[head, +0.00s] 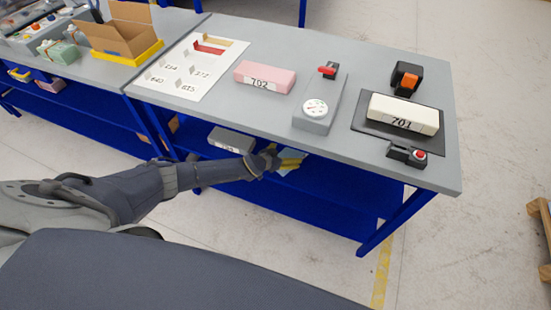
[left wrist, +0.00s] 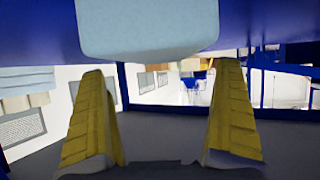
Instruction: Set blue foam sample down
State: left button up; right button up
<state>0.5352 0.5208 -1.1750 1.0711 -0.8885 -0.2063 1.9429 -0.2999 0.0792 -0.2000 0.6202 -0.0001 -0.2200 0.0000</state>
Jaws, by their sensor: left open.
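The blue foam sample (left wrist: 148,28) is a pale blue block that fills the top middle of the left wrist view. In the head view only a little of the blue foam sample (head: 291,154) shows beside my fingers, at the blue lower shelf (head: 335,195) under the bench. My left gripper (head: 291,163) reaches in under the bench's front edge. Its yellow fingers are spread wide in the left wrist view (left wrist: 165,120), with nothing between them, and the block appears beyond their tips. My right gripper is not in view.
A grey block (head: 230,140) is on the shelf, left of my gripper. On the bench top (head: 260,115) are pink block 702 (head: 264,76), a grey dial device (head: 318,108), and white block 701 (head: 404,113) on a dark mat. The bench edge overhangs my gripper.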

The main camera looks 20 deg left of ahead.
pick_arm(q)
jog(key=shift+v, duration=3.75)
jog(key=s+d+r+m+t+h, duration=0.1)
jog(key=s+d+r+h, duration=0.15)
jog(key=d+r, duration=0.6)
jog(key=s+d+r+t+h, duration=0.15)
jog(key=s+d+r, duration=0.35)
jog(key=d, duration=0.7)
jog(key=s+a+f+g+y, duration=0.2)
jog(key=s+a+f, duration=0.25)
jog(key=f, duration=0.65)
jog(key=s+a+f+n+g+y, duration=0.15)
jog(key=s+a+f, duration=0.3)
jog(key=f, duration=0.65)
jog(key=s+a+f+g+y, duration=0.2)
jog(key=s+a+f+y, duration=0.3)
jog(key=f, duration=0.6)
jog(key=s+a+f+g, duration=0.2)
jog(key=s+f, duration=0.4)
jog(key=s, duration=0.6)
jog(key=s+a+f+g, duration=0.2)
jog(key=s+f, duration=0.4)
jog(key=s, duration=0.6)
jog(key=s+a+f+g, duration=0.3)
jog(key=s+f, duration=0.3)
jog(key=s, duration=0.7)
jog(key=shift+f, duration=0.3)
